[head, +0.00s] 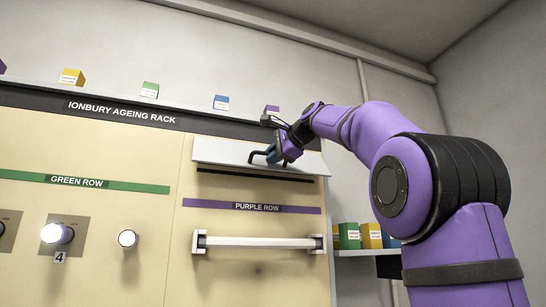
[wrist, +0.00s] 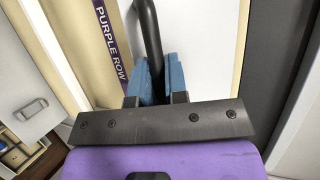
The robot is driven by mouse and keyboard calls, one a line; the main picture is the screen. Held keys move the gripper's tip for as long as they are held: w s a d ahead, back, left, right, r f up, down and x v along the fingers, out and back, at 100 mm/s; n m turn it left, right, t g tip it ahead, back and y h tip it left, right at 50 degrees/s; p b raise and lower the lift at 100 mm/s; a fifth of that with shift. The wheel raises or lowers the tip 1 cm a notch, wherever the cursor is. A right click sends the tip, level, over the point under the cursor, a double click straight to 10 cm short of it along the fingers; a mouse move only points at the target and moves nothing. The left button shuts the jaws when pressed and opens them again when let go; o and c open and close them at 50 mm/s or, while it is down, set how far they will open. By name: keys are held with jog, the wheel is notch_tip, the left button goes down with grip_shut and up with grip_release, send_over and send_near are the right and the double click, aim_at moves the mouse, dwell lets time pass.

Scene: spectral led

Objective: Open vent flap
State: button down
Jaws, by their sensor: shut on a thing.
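The vent flap (head: 225,152) is a pale grey panel at the top of the purple section of the rack. It is tilted outward, with a dark slot (head: 250,175) showing below it. Its dark bar handle (head: 257,154) sticks out near the middle. My gripper (head: 277,156) is at the flap, shut on the handle. In the wrist view the blue fingers (wrist: 158,80) are on either side of the black handle (wrist: 150,40), in front of the pale flap (wrist: 205,40). The grip's contact points are partly hidden.
A white horizontal bar (head: 258,242) is mounted below the purple row label (head: 257,207). Lit knobs (head: 58,234) are at left under the green row label (head: 80,182). Small coloured boxes (head: 221,102) stand along the top ledge. A shelf with boxes (head: 349,236) is at right.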

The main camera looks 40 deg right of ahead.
jog(key=c, duration=1.1)
grip_release()
jog(key=shift+c, duration=0.2)
jog(key=v, duration=1)
jog(key=shift+s, duration=0.4)
jog(key=shift+r, duration=0.1)
jog(key=s+a+f+n+g, duration=0.2)
jog(key=a+f+n, duration=0.15)
jog(key=f, duration=0.65)
jog(key=s+a+f+n+g, duration=0.2)
jog(key=a+f+n, duration=0.15)
jog(key=f, duration=0.65)
jog(key=s+a+f+n+g, duration=0.2)
jog(key=a+f, duration=0.2)
jog(key=f, duration=0.5)
jog(key=s+a+f+n+g+h, duration=0.1)
jog(key=s+f+n, duration=0.3)
jog(key=f, duration=0.8)
jog(key=s+a+f+n+g, duration=0.2)
jog(key=s+f, duration=0.6)
jog(key=f, duration=0.5)
jog(key=a+n, duration=0.1)
jog(key=n, duration=0.1)
jog(key=shift+s+a+n+h, duration=0.2)
jog(key=shift+a+n+h, duration=0.15)
jog(key=shift+n+h, duration=0.05)
